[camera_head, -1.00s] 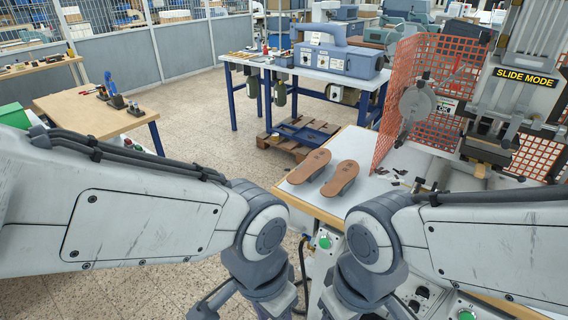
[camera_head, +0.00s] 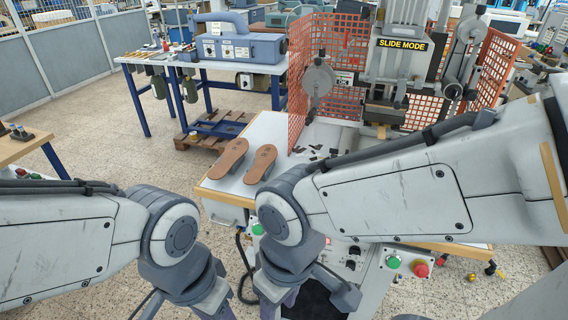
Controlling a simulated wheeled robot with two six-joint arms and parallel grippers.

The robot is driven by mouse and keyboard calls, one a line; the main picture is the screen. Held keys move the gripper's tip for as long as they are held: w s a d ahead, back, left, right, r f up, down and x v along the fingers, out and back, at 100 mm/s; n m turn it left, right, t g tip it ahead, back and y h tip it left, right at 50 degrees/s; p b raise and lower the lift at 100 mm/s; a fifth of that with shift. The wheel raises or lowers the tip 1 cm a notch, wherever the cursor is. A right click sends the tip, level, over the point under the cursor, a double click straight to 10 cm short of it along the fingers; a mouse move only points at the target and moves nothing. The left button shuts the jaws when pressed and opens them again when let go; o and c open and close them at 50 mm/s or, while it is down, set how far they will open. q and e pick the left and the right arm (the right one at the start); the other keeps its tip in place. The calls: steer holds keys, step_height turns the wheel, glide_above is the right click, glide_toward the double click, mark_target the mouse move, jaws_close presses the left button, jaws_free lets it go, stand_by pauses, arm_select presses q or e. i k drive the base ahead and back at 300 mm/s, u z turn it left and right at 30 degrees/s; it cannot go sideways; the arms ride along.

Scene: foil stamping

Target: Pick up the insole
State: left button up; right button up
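Two brown insoles lie side by side on the white-topped machine table (camera_head: 283,122). The left insole (camera_head: 229,158) and the right insole (camera_head: 261,164) are near the table's left end, each raised on a dark support. My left arm reaches in from the left and my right arm from the right. Both bend downward in front of the table. The grippers are at or below the bottom edge and their fingers do not show clearly. Neither arm touches an insole.
The stamping press (camera_head: 396,75) stands at the table's back, with an orange mesh guard (camera_head: 300,75) beside it. Small dark pieces (camera_head: 322,151) lie right of the insoles. Push buttons (camera_head: 393,262) are on the table front. A blue-legged workbench (camera_head: 190,69) stands behind.

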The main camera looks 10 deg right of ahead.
mark_target(237, 147)
steer(key=z, duration=0.85)
steer(key=k, duration=1.1)
steer(key=u, duration=0.2)
steer(key=i, duration=0.85)
steer(key=u, duration=1.15)
steer(key=i, duration=1.25)
steer(key=u, duration=0.2)
